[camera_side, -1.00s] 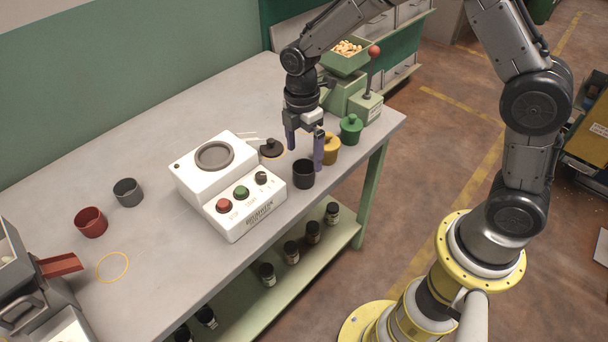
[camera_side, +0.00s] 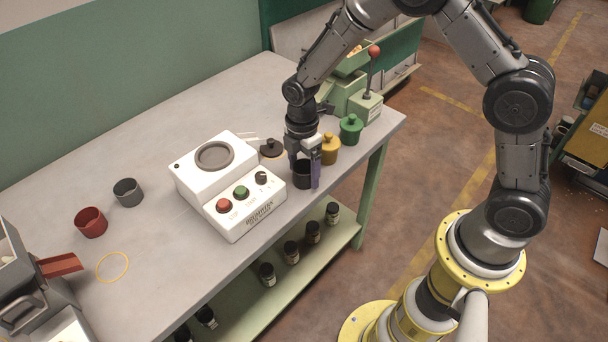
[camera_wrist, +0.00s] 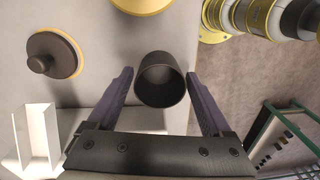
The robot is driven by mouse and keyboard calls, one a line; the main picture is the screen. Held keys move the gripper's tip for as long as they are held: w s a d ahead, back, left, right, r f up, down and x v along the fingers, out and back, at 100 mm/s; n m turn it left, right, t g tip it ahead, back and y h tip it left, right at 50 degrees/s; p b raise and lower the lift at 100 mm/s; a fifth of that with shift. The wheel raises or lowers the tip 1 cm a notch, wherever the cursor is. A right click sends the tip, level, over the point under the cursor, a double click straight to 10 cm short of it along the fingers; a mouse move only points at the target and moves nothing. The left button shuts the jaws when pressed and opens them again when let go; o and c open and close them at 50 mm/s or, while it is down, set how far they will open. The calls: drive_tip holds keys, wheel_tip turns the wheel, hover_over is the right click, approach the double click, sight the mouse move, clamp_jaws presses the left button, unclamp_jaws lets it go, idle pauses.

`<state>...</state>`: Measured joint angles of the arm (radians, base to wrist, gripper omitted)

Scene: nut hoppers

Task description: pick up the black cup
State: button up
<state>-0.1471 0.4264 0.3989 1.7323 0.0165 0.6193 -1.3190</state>
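The black cup (camera_side: 302,175) stands upright on the table, just right of the white button machine, in the side view. In the wrist view the black cup (camera_wrist: 161,80) shows its open, empty mouth between the two purple fingers. My gripper (camera_side: 305,172) is low over the cup, and one finger hides part of the cup's right side. In the wrist view my gripper (camera_wrist: 160,90) is open, with a finger on each side of the cup and visible gaps to it.
The white machine (camera_side: 228,182) with red and green buttons is close on the left. A dark lid (camera_side: 271,148), a yellow lidded weight (camera_side: 329,150) and a green one (camera_side: 351,129) stand behind the cup. A red cup (camera_side: 91,222) and grey cup (camera_side: 128,193) are far left.

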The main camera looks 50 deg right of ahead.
drive_tip(key=c, duration=1.1)
drive_tip(key=shift+r, duration=0.1)
drive_tip(key=shift+c, duration=0.2)
